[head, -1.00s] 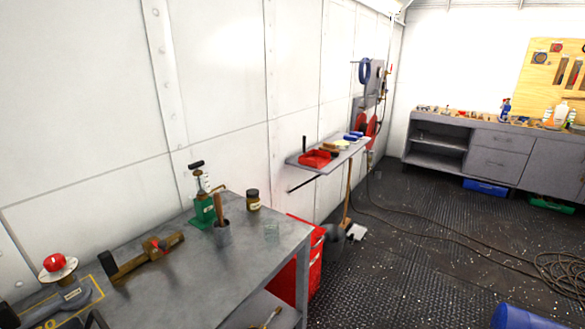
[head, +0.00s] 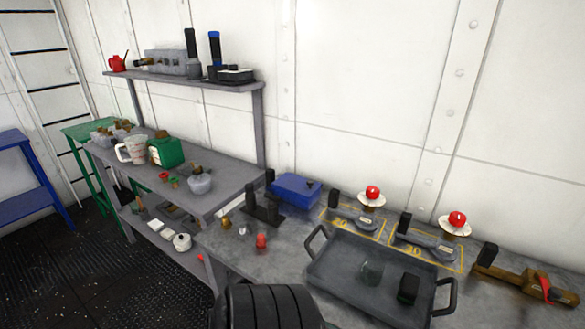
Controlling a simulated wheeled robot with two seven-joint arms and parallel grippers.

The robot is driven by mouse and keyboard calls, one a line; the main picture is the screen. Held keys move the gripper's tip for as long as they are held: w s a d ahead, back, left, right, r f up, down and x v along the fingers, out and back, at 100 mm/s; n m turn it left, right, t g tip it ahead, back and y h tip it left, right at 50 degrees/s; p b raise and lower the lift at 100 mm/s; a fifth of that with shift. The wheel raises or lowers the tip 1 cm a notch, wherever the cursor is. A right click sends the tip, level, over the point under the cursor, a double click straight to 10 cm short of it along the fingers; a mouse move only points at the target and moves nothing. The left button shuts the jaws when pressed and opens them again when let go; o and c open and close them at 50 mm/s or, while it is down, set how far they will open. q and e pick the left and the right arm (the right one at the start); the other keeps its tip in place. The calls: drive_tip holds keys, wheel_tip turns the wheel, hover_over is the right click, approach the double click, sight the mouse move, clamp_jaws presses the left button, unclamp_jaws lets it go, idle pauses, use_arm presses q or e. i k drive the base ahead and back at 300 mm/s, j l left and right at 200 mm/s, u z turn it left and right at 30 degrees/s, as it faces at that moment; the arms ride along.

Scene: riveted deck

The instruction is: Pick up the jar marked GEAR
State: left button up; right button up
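I see no jar with a readable GEAR mark in the head view now. A small clear glass (head: 371,271) stands in the grey tray (head: 335,287) on the near bench, with no label that I can read. Small jars and pots on the left bench and upper shelf are too small to read. Neither of my grippers is in view.
The grey bench (head: 288,257) carries a blue box (head: 296,189), two red-knobbed valves (head: 372,195) and a brass-coloured tool (head: 525,285). A lower bench (head: 222,190) holds a green canister (head: 166,152). Dark floor (head: 60,270) is open at left.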

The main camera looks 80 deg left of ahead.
sight(373, 271)
drive_tip(key=u, duration=1.65)
drive_tip(key=k+l, duration=0.1)
drive_tip(key=l, duration=0.3)
drive_tip(key=k+l+z, duration=0.1)
drive_tip(key=l, duration=0.25)
